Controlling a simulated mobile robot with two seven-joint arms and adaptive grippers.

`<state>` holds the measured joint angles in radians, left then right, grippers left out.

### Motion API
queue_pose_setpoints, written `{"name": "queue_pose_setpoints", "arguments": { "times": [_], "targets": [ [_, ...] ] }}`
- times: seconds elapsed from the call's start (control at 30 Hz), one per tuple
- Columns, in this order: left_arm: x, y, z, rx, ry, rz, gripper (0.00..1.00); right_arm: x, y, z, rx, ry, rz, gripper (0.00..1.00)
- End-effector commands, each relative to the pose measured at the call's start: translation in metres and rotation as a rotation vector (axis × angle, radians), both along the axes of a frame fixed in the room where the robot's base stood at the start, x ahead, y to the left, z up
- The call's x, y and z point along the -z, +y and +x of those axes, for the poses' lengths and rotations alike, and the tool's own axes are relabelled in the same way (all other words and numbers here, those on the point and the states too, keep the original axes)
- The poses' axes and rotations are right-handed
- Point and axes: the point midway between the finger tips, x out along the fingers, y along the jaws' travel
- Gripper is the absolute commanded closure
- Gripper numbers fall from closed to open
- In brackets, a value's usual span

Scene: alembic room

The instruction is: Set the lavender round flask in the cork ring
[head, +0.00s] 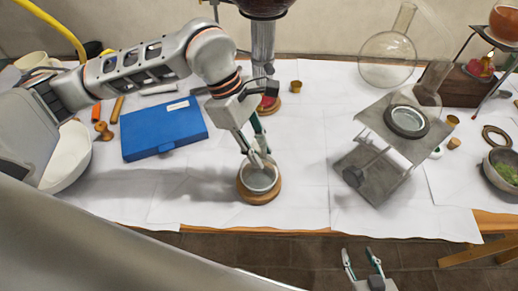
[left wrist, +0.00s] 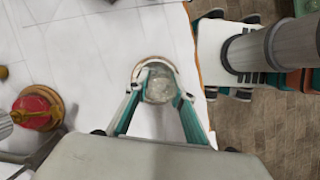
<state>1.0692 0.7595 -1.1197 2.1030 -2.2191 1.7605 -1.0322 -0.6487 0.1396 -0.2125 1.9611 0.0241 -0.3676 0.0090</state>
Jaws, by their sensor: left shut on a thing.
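My left gripper (head: 258,158) reaches down from the upper left and is shut on a small, pale greyish glass flask (head: 260,178). Its lavender tint is hardly visible. The flask is at the brown cork ring (head: 259,198) on the white-covered table. In the left wrist view the flask (left wrist: 159,88) lies between the two fingertips, and the tan edge of the cork ring (left wrist: 154,58) shows around it. I cannot tell whether the flask touches the ring or is just above it. My right gripper (head: 358,256) is open and empty, low over the floor in front of the table.
A blue case (head: 165,132) lies left of the ring, with a white bowl (head: 72,160) beyond it. A metal lab jack (head: 385,128) stands to the right, with a large clear flask (head: 387,58) behind it. The table's front edge is close to the ring.

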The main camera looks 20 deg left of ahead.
Motion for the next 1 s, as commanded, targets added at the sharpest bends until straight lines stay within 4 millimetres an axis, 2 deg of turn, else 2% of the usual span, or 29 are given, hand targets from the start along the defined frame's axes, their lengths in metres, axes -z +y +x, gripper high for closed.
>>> {"name": "queue_pose_setpoints", "arguments": {
  "times": [0.87,0.9,0.97,1.0],
  "targets": [
    [0.0034,-0.0001,0.0003,0.000,-0.002,-0.001,1.00,0.0038,0.0001,-0.0009,0.000,0.002,0.001,0.60],
    [0.0034,-0.0001,0.0003,0.000,-0.002,-0.001,0.69,0.0037,0.0001,-0.0008,0.000,0.002,0.001,0.60],
    [0.0035,-0.0001,0.0003,0.001,-0.001,0.000,0.57,0.0037,0.0001,-0.0008,0.000,0.002,0.001,0.60],
    [0.0035,0.0000,0.0003,0.001,-0.001,0.000,0.57,0.0036,0.0002,-0.0008,0.000,0.002,0.001,0.60]
  ]
}}
